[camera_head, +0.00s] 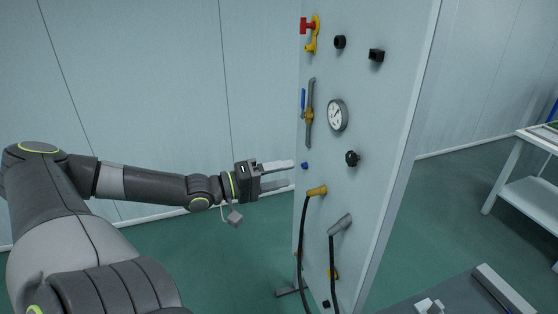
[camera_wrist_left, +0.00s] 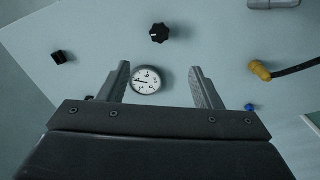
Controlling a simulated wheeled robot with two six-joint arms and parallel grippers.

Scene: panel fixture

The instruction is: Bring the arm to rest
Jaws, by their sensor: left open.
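My left arm reaches in from the left in the head view. Its gripper (camera_head: 280,175) points right at the panel (camera_head: 385,190), with its tips close to the panel's left edge. The gripper also shows in the left wrist view (camera_wrist_left: 162,85), with its two fingers apart and nothing between them but the view of the panel. A round white gauge (camera_wrist_left: 147,79) shows on the panel between the fingers; it also shows in the head view (camera_head: 337,115). Whether the fingertips touch the panel cannot be told. My right gripper is not seen.
The panel carries a black knob (camera_head: 352,158), a small blue button (camera_head: 305,166), a pipe with a blue-handled valve (camera_head: 309,114), a red handle (camera_head: 308,25), and yellow (camera_head: 316,190) and grey (camera_head: 340,224) plugs with hanging black cables. A white table (camera_head: 540,190) stands at right.

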